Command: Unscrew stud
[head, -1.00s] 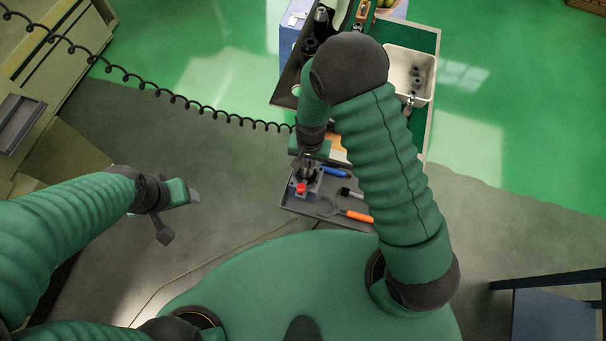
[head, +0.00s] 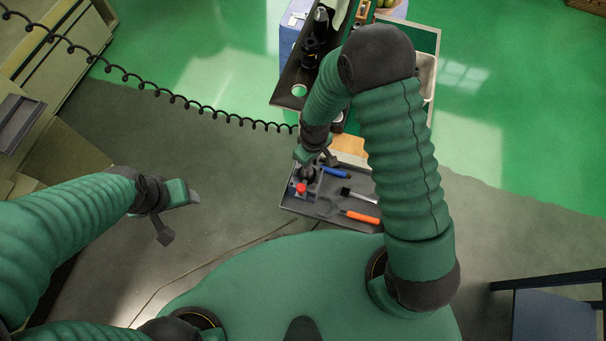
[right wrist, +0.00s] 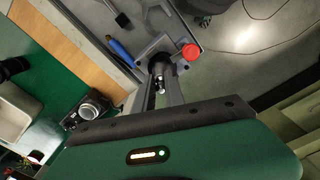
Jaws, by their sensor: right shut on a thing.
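The stud (right wrist: 160,87) is a small shiny metal piece at the near end of a dark tool holder (right wrist: 157,68). The holder stands in a grey fixture (right wrist: 148,48) with a red button (right wrist: 191,52); this fixture also shows on the tray in the head view (head: 313,191). My right gripper (head: 313,168) is over the fixture, and in the right wrist view its narrow fingers (right wrist: 161,92) are closed around the stud. The exact contact is small and dark. My left gripper (head: 178,215) is open and empty, well left of the cart.
The grey tray (head: 285,202) also holds a blue-handled tool (head: 335,172), a black-headed brush (head: 357,195) and an orange-handled tool (head: 362,217). A white bin (right wrist: 12,118) is on the green cart top. A coiled black cable (head: 185,104) spans the left side.

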